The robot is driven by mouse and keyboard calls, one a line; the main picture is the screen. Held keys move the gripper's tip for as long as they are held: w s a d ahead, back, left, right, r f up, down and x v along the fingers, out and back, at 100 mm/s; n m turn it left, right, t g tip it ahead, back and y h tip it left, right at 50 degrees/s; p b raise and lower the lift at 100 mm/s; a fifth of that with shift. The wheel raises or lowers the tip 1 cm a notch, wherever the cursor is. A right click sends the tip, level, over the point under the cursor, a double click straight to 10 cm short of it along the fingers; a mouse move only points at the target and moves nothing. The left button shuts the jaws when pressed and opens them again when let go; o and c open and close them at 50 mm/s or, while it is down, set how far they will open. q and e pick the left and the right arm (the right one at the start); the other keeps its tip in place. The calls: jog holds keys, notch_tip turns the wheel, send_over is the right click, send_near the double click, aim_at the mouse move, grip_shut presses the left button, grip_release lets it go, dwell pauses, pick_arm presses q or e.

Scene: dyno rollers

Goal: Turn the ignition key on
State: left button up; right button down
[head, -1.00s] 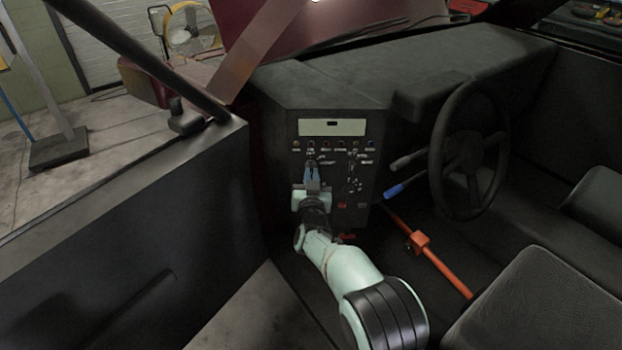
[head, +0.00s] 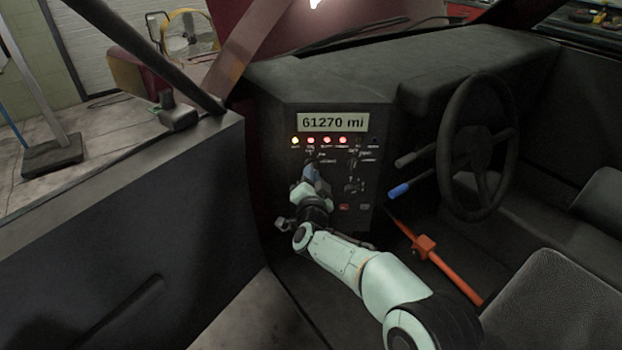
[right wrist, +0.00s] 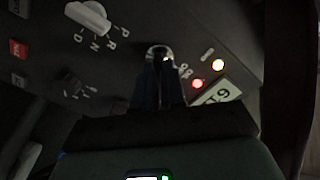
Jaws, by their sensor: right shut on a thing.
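The ignition key is at the upper left of the black control panel (head: 334,180); my right gripper hides most of it. Its round silver lock (right wrist: 159,52) shows in the right wrist view, right at the fingertips. My right gripper (head: 311,172) is shut on the key, with its blue fingers against the panel; its fingers also show in the right wrist view (right wrist: 158,85). The panel display (head: 333,122) is lit and reads "61270 mi". Several yellow and red lamps (head: 326,140) glow below it. My left gripper is not in view.
A white P-R-N-D selector knob (right wrist: 90,17) sits near the key. The steering wheel (head: 473,150), a blue-tipped lever (head: 399,191) and an orange bar (head: 440,262) are to the right. The open door (head: 120,220) stands on the left.

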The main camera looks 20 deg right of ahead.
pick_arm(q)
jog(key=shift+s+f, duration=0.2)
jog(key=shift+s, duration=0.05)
pick_arm(e)
jog(key=c, duration=1.2)
grip_release()
pick_arm(q)
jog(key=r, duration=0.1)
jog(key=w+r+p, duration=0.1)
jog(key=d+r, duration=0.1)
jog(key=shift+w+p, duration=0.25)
jog(key=shift+p, duration=0.15)
pick_arm(e)
jog(key=v, duration=1.3)
jog(key=shift+s, duration=0.2)
